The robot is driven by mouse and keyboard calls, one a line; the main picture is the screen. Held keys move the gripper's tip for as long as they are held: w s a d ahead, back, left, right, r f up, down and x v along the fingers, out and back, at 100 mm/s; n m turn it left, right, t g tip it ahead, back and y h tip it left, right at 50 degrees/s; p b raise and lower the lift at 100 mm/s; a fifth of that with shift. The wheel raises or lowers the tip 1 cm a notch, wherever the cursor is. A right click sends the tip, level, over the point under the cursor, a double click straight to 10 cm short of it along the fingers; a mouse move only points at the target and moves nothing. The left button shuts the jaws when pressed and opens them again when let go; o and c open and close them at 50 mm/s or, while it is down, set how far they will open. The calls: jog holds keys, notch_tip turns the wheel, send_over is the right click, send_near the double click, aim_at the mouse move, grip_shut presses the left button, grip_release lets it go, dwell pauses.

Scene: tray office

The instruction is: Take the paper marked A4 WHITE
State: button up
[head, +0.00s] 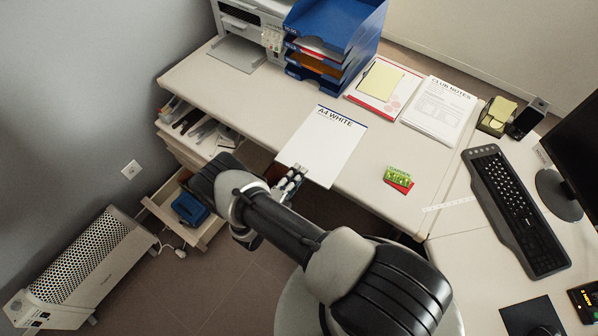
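The white sheet marked A4 WHITE (322,148) lies flat on the desk, with its printed heading and a dark blue strip at the far end. Its near edge is at the desk's front edge and seems to stick out slightly. My gripper (290,182) is at the near left part of that edge, in front of the desk. The arm hides part of the gripper. I cannot tell whether the fingers touch the paper or how far apart they are.
Blue stacked trays (337,35) and a printer (245,30) stand behind. CLUB NOTES paper (440,108) and a yellow pad (381,80) lie to the right, with a green packet (398,175) nearer. An open drawer (205,232) and a heater (85,262) are at left.

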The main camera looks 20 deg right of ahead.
grip_shut()
jog(key=shift+r, duration=0.1)
dwell(0.8)
notch_tip(320, 180, up, 2)
jog(key=shift+r+p, duration=0.25)
jog(key=shift+p, duration=0.5)
jog(key=shift+a, duration=0.1)
jog(key=s+a+r, duration=0.5)
jog(key=s+a, duration=0.3)
jog(key=a, duration=0.3)
jog(key=shift+p, duration=0.35)
jog(key=shift+s, duration=0.1)
